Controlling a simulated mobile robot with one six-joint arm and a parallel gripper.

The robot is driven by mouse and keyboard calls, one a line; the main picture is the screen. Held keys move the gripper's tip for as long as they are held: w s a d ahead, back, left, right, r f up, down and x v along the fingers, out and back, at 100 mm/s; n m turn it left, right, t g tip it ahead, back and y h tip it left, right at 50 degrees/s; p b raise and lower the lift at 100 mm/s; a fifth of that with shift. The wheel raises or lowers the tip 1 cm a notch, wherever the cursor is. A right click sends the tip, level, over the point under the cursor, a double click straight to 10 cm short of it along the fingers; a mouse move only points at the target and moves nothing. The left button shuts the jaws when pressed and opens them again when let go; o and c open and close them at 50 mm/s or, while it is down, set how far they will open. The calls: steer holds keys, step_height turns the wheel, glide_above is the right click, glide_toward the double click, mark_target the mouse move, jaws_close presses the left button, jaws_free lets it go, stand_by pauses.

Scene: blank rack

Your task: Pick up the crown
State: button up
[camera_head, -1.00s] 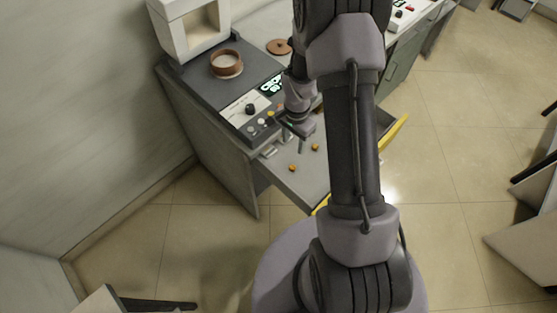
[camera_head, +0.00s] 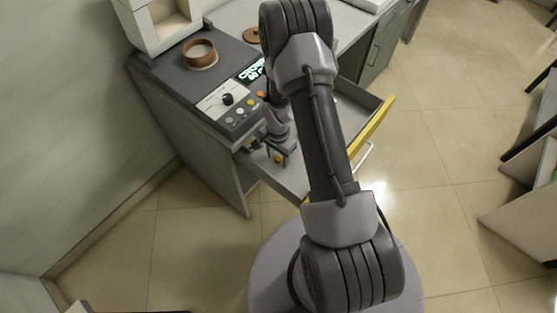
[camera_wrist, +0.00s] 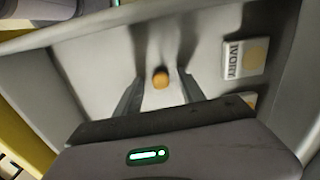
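A small orange piece (camera_wrist: 160,79), which looks like a crown, lies on the drawer floor in the wrist view. It is between and just beyond the fingertips of my gripper (camera_wrist: 161,86), with a gap on both sides. The gripper is open. A second small orange-yellow piece (camera_wrist: 250,99) is partly hidden behind my gripper body at the right. In the head view my gripper (camera_head: 281,150) is low over the open drawer (camera_head: 277,178), with one orange piece (camera_head: 279,159) beside its fingers. Which piece is the named crown I cannot tell.
A label plate reading IVORY (camera_wrist: 243,58) lies on the drawer floor. The drawer has a yellow front edge (camera_head: 375,121) and raised walls. The desk panel (camera_head: 227,101) with knob and buttons is left of my gripper; a brown round dish (camera_head: 200,54) stands behind.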

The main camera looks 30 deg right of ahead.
jaws_close()
